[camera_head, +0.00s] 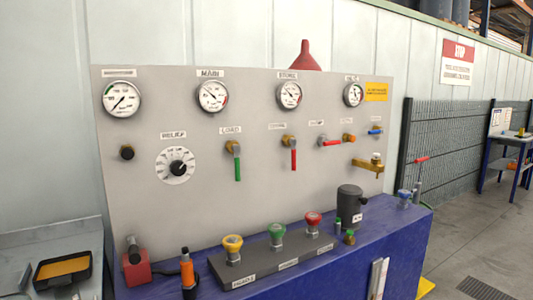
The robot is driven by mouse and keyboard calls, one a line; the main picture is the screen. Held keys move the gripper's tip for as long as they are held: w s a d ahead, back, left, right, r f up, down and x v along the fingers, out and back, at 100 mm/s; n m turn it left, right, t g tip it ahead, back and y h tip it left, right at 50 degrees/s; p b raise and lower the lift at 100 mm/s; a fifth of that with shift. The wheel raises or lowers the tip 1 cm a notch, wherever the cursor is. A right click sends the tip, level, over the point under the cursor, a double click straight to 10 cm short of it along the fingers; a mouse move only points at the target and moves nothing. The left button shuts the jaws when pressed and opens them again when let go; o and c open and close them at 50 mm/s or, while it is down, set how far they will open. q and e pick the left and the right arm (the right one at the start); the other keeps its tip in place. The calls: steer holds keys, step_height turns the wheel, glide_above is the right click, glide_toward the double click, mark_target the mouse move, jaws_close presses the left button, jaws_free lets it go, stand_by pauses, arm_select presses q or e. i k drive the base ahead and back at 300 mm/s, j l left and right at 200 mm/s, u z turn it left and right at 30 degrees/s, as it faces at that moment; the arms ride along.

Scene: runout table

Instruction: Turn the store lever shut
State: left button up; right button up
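A grey upright panel (220,100) carries several valve levers. A green lever (237,168) hangs straight down under a label that seems to read LOAD. A red lever (293,159) hangs straight down to its right, under a small label I cannot read. Another red lever (330,143) lies about level farther right, and a small blue lever (375,132) lies level near the right edge. I cannot tell from the labels which one is the store lever. Neither of my grippers is in view.
Several gauges (212,96) line the panel top. A black dial (177,168) sits lower left. The blue bench (340,259) holds a valve block with yellow, green and red knobs (277,231), a dark cylinder (350,207) and an orange-handled tool (187,269). Floor (465,237) shows at right.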

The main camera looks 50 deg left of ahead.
mark_target(293, 141)
steer(key=u, duration=1.4)
steer(key=i+l+z, duration=0.15)
steer(key=i+l, duration=0.4)
